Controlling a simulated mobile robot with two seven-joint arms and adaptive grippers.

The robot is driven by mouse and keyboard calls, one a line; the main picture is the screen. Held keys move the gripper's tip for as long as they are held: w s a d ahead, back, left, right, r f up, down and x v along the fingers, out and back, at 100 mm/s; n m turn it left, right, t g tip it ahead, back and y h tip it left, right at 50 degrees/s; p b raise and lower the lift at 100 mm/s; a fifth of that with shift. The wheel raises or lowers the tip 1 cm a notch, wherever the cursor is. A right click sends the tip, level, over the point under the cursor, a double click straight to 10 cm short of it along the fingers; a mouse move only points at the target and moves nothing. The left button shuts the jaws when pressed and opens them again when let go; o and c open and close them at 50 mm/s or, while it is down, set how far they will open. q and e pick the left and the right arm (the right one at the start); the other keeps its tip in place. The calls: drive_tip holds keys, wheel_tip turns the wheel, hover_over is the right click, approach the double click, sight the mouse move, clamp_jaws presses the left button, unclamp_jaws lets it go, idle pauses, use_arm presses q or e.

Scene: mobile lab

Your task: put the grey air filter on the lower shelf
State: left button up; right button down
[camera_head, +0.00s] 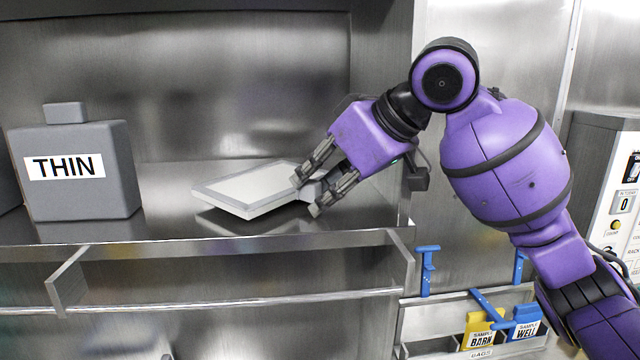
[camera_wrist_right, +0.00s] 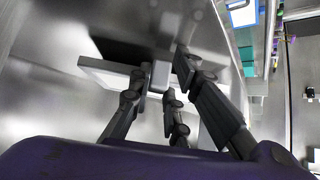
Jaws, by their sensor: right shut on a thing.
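The grey air filter (camera_head: 245,188) is a flat, pale grey panel with a darker frame. It is in the head view at the middle of the steel shelf (camera_head: 165,215), slightly tilted and close over the surface; I cannot tell if it touches. My right gripper (camera_head: 308,193) comes in from the right and is shut on the filter's right end. In the right wrist view the filter (camera_wrist_right: 105,72) shows edge-on beyond the fingers of my right gripper (camera_wrist_right: 165,85), which hide part of it. My left gripper is not in view.
A grey container labelled THIN (camera_head: 75,175) stands on the shelf at the left. A rail (camera_head: 220,303) runs below the shelf's front edge. Blue and yellow sample bags (camera_head: 483,328) sit in a rack at the lower right. A panel with controls (camera_head: 622,205) stands at the far right.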

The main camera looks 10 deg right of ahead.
drive_tip(key=shift+f, duration=0.45)
drive_tip(key=c, duration=1.7)
unclamp_jaws()
drive_tip(key=shift+f, duration=0.2)
drive_tip(key=shift+c, duration=0.2)
drive_tip(key=shift+o, duration=0.5)
drive_tip(key=shift+a+f, duration=0.1)
drive_tip(key=w+r+v, duration=0.1)
drive_tip(key=v, duration=1.2)
drive_tip(key=shift+s+a+r, duration=0.15)
drive_tip(key=shift+s+r, duration=0.05)
